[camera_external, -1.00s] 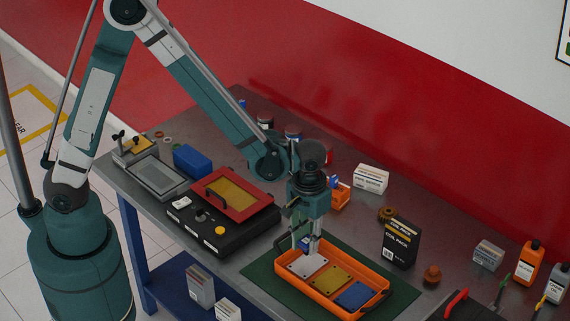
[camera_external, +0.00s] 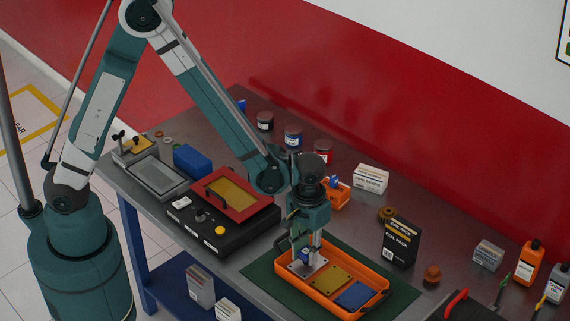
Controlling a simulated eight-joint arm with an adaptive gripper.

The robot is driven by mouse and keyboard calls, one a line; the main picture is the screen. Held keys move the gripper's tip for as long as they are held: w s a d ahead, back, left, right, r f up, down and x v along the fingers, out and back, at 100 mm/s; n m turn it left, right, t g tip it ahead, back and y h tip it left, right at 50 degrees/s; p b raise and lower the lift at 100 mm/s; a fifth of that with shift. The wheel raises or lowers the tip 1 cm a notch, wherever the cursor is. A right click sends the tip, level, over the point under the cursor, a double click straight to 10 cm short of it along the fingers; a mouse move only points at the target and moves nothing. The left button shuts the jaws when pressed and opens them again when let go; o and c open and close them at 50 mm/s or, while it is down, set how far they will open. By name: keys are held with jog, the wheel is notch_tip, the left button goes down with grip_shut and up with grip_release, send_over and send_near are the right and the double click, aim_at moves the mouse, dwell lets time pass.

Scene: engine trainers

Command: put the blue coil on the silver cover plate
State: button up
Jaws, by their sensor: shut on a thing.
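My gripper (camera_external: 307,253) points down over the left end of the orange tray. It is shut on the blue coil (camera_external: 304,256), a small blue piece between the fingertips, partly hidden by them. The silver cover plate (camera_external: 295,267) lies in the left part of the tray, directly under the coil. The coil is at or just above the plate; I cannot tell if they touch. A yellow plate (camera_external: 331,279) lies in the middle of the tray and a blue plate (camera_external: 355,295) at its right end.
The orange tray (camera_external: 318,297) rests on a green mat (camera_external: 262,279). A black coil pack box (camera_external: 399,242) stands behind it to the right. An orange holder (camera_external: 337,196) with a blue piece is behind my gripper. A black unit with a red frame (camera_external: 251,208) is to the left.

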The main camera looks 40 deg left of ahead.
aim_at(307, 249)
jog(key=shift+f, duration=0.15)
jog(key=o, duration=1)
jog(key=shift+c, duration=0.2)
jog(key=shift+r, duration=0.2)
notch_tip(307, 249, up, 12)
jog(key=p, duration=0.1)
dwell(0.6)
jog(key=shift+a, duration=0.1)
